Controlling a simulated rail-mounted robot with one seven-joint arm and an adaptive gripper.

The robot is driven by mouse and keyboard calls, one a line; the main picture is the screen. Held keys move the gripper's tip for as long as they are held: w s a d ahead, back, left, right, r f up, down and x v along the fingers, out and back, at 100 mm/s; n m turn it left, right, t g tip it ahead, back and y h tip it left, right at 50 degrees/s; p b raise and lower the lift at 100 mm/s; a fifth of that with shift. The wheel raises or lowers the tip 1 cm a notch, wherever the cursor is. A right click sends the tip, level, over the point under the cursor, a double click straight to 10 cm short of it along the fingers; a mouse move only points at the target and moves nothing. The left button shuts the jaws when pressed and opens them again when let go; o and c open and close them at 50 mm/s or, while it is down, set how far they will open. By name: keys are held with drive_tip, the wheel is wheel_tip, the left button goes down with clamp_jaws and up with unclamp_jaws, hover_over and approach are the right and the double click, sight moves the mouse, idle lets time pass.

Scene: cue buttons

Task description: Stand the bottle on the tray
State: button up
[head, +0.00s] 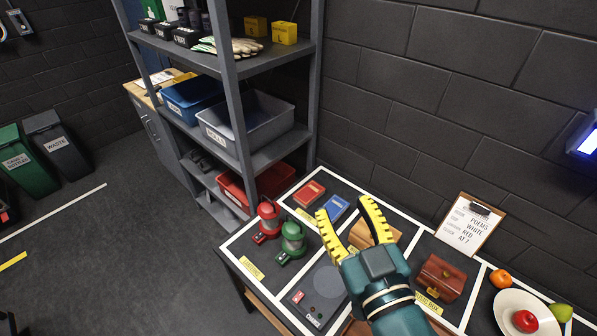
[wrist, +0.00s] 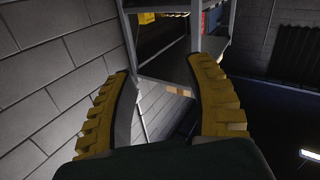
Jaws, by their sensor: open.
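My gripper (head: 344,208) is open and empty, raised above the worktable in the head view with its yellow fingers pointing away. In the wrist view, my gripper (wrist: 160,68) shows its two fingers spread, with only shelving and wall between them. I cannot make out a bottle in either view. I cannot identify a tray for certain; a flat dark grey panel (head: 327,286) with a round pad lies on the table just left of my wrist. My arm hides part of the table.
A clipboard (head: 470,224) leans at the wall. Grey shelving (head: 232,80) stands behind left.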

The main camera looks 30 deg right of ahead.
drive_tip(key=s+a+r+t+y, duration=0.1)
drive_tip(key=a+r+t+y, duration=0.2)
drive_tip(key=a+r, duration=1.1)
drive_tip(key=shift+s+r+t, duration=0.35)
drive_tip(key=shift+r+t, duration=0.35)
drive_tip(key=shift+t, duration=0.1)
drive_tip(key=shift+a, duration=0.1)
